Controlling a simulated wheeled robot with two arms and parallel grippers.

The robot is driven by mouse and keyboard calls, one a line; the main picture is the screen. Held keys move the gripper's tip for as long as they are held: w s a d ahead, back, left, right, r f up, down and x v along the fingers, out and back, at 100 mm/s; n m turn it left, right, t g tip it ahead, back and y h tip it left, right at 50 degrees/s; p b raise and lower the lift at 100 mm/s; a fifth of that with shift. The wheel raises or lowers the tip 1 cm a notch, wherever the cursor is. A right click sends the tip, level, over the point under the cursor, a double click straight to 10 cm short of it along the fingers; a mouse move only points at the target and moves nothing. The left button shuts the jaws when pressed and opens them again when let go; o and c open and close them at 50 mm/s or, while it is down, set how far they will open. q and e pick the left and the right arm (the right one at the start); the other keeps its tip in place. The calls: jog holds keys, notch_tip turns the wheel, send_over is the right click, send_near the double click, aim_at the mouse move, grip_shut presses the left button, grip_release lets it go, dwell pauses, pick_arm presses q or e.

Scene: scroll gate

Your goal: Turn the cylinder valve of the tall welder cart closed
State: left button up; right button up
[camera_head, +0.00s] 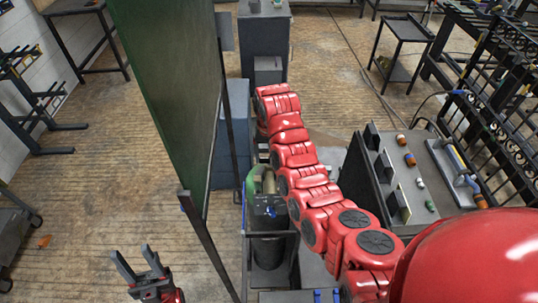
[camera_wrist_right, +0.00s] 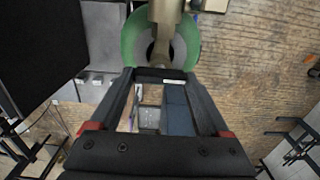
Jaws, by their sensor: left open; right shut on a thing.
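The tall welder cart (camera_head: 294,262) stands near the centre in the head view, with a dark gas cylinder (camera_head: 267,252) in its frame. The cylinder has a green top guard (camera_head: 251,183) around a brass-coloured valve (camera_head: 269,184). In the right wrist view, the green guard (camera_wrist_right: 130,38) and the tan valve body (camera_wrist_right: 165,12) show just beyond my right gripper (camera_wrist_right: 160,74). Its fingers converge at the valve and are shut on it; the exact contact is hard to see. In the head view, my red right arm hides most of that gripper. My left gripper (camera_head: 133,252) is open and empty at the lower left.
A tall green panel (camera_head: 172,85) on a dark post stands close left of the cart. A dark bench (camera_head: 440,180) with small fittings is right of my right arm. Grey cabinets (camera_head: 263,42) stand behind. The wooden floor (camera_head: 100,170) at left is mostly clear.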

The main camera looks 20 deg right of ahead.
aim_at(269, 157)
dwell(0.5)
jog(key=o, duration=1.2)
jog(key=shift+r, duration=0.55)
notch_tip(269, 157, up, 2)
jog(key=shift+d+r+p, duration=0.1)
jog(key=shift+r+p, duration=0.05)
jog(key=shift+p, duration=0.55)
jog(key=shift+r+b, duration=1.7)
jog(key=shift+r, duration=5.3)
